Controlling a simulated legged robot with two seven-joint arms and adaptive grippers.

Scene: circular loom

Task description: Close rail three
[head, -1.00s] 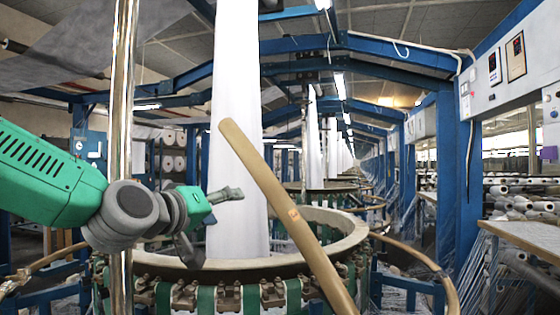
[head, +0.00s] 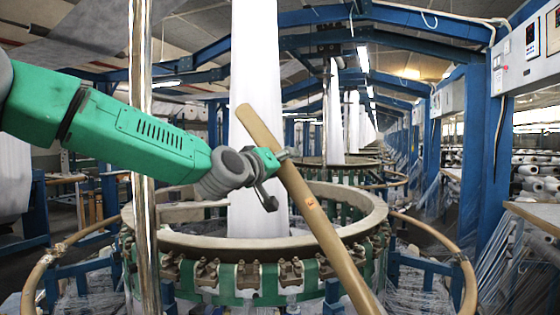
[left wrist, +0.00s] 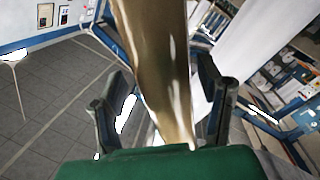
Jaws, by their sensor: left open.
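A tan rail (head: 312,215) stands raised and tilted in front of the circular loom (head: 240,273), its top end leaning left in the head view. I cannot read a number on it. My left gripper (head: 278,180) is at the rail's upper part, with its fingers open. In the left wrist view the rail (left wrist: 155,50) runs between the two spread fingers of this gripper (left wrist: 160,100). A gap shows on at least one side, and I cannot tell whether a finger touches it. My right gripper is not in view.
Lower curved tan rails run at the left (head: 38,272) and right (head: 435,235) of the loom. White fabric (head: 257,110) rises from the loom's middle. Blue posts (head: 480,150) stand at the right.

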